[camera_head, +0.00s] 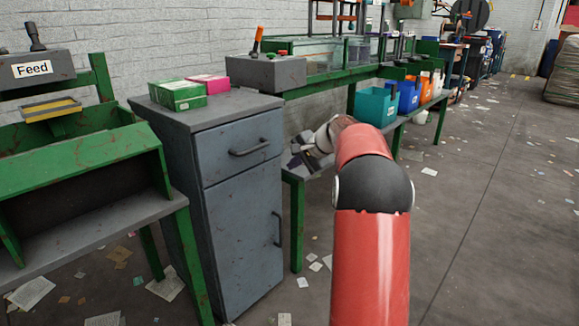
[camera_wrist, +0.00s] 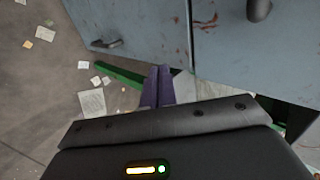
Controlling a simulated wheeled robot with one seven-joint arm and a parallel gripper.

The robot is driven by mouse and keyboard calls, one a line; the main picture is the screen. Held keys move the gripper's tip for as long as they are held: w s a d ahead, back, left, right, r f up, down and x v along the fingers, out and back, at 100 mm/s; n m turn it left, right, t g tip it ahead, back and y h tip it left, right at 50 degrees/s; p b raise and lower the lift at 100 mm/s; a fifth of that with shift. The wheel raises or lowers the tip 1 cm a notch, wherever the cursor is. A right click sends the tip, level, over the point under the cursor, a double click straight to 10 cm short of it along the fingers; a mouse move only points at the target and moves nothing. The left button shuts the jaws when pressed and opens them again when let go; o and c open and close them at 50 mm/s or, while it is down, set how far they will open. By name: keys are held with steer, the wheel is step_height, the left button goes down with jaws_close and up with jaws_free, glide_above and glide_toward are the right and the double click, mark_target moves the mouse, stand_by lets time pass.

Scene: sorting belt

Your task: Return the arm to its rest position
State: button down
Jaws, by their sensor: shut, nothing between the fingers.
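My red and black arm reaches forward from the bottom of the head view. Its end, my gripper (camera_head: 301,150), is beside the right side of the grey cabinet, near the low shelf under the belt bench. In the wrist view, my gripper (camera_wrist: 158,72) shows as two dark purple fingers side by side. They are shut together with nothing between them. The grey cabinet (camera_wrist: 150,25) fills the top of the wrist view, just beyond the fingertips. In the head view the same grey cabinet (camera_head: 233,215) stands left of my arm.
A green box (camera_head: 177,95) and a pink box (camera_head: 208,83) lie on the cabinet. A teal bin (camera_head: 376,107) and a blue bin (camera_head: 408,95) stand on the shelf right of my gripper. The green Feed bench (camera_head: 90,155) is left. Floor at right is mostly free, with scattered paper.

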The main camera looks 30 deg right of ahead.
steer(key=v, duration=0.7)
steer(key=shift+s+r+p, duration=0.2)
steer(key=shift+s+p, duration=0.05)
steer(key=shift+p, duration=0.05)
steer(key=s+a+r+n+g+h+p, duration=0.1)
steer(key=s+a+r+n+p, duration=0.15)
steer(key=s+a, duration=0.55)
steer(key=s+a+r+n+g+p, duration=0.1)
steer(key=s+a+r+n+g, duration=0.3)
steer(key=a, duration=0.6)
steer(key=s+a+f+n+h+p, duration=0.1)
steer(key=s+a+f+n, duration=0.1)
steer(key=s, duration=0.5)
steer(key=s+a+f+n+t, duration=0.1)
steer(key=s+a+f+n, duration=0.1)
steer(key=s, duration=0.6)
steer(key=s+a+f+n+h+p, duration=0.1)
steer(key=s+a+f+n, duration=0.2)
steer(key=s, duration=0.5)
steer(key=shift+a+f+t+h+p, duration=0.3)
steer(key=shift+a+f+t+p, duration=0.1)
steer(key=shift+a, duration=0.2)
